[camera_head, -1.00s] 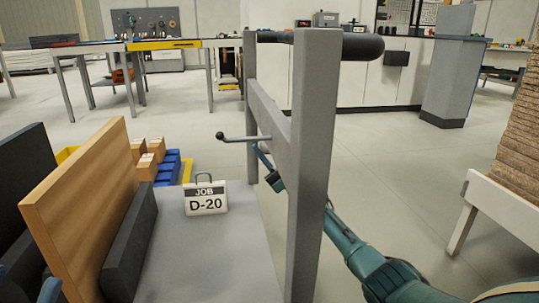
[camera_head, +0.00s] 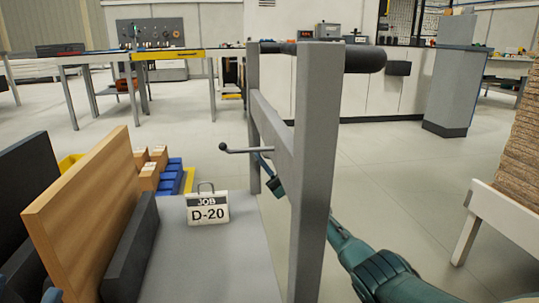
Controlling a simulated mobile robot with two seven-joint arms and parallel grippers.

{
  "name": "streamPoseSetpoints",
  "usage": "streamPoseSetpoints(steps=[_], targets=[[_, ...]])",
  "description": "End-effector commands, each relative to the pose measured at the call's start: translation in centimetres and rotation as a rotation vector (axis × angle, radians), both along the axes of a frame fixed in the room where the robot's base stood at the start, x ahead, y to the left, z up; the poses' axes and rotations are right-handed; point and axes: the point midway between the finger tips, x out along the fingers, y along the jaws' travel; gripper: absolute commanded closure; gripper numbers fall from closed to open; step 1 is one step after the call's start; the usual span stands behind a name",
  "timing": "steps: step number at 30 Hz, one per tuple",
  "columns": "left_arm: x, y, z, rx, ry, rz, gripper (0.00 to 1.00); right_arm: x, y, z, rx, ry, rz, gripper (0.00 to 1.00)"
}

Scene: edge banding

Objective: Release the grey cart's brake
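The grey cart has a flat bed (camera_head: 225,268) and an upright grey end frame (camera_head: 314,150) with a dark push handle (camera_head: 365,58) on top. A thin brake lever (camera_head: 245,150) with a dark ball end sticks out to the left from the frame's crossbar, roughly level. My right arm comes in from the lower right, behind the near post. My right gripper (camera_head: 266,166) shows partly through the frame, close to the lever's base. The frame hides much of it, so its opening and any contact are unclear. My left gripper is not clearly visible.
A wooden panel (camera_head: 85,210) and dark boards (camera_head: 130,250) stand on the cart's left side. A "JOB D-20" sign (camera_head: 207,207) stands on the bed. A white bench (camera_head: 510,212) with stacked boards is at the right. Open floor (camera_head: 410,170) lies between it and the cart.

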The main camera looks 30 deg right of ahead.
Motion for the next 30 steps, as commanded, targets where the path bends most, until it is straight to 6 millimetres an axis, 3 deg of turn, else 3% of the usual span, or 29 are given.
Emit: streamPoseSetpoints(steps=[6,14,30], targets=[[0.0,0.0,0.0,0.0,0.0,0.0,0.64,0.0,0.0,0.0,0.0,0.0,0.0,0.45],[0.0,0.0,0.0,0.001,0.001,0.0,0.64,-0.1,-0.1,-0.2,0.0,0.001,-0.001,0.45],[0.0,0.0,0.0,0.001,0.002,0.0,0.64,-3.3,-3.3,-5.5,0.0,0.001,-0.001,0.45]])
